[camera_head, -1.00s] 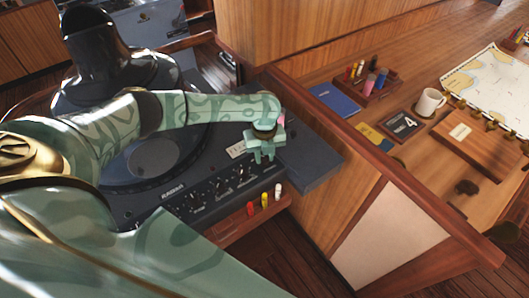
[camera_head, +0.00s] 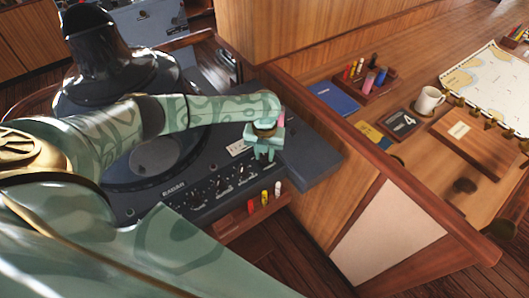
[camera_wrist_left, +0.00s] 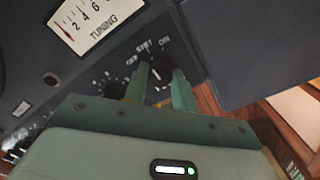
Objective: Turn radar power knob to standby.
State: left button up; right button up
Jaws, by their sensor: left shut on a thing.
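The radar console (camera_head: 207,168) stands at the left with a round display. The dark radar power knob (camera_wrist_left: 160,74) shows in the left wrist view, below the curved labels OFF, STBY and ON. A pale mark shows on its face, but I cannot tell for certain which label it points to. My left gripper (camera_head: 264,155) reaches down to the console's right part. In the left wrist view its two green fingers (camera_wrist_left: 159,84) stand on either side of the knob, shut on it. In the head view the gripper hides the knob. My right gripper is not in view.
A TUNING scale (camera_wrist_left: 97,22) sits beside the knob. A row of smaller knobs (camera_head: 219,183) lies left of the gripper. Colored markers (camera_head: 264,198) stand on a ledge below. A wooden chart desk (camera_head: 410,165) with a mug (camera_head: 429,99) is at the right.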

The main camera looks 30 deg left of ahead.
aim_at(264, 155)
pick_arm(q)
jog(key=o, duration=1)
notch_tip(264, 155, up, 16)
jog(key=shift+r+p, duration=0.2)
jog(key=shift+p, duration=1.05)
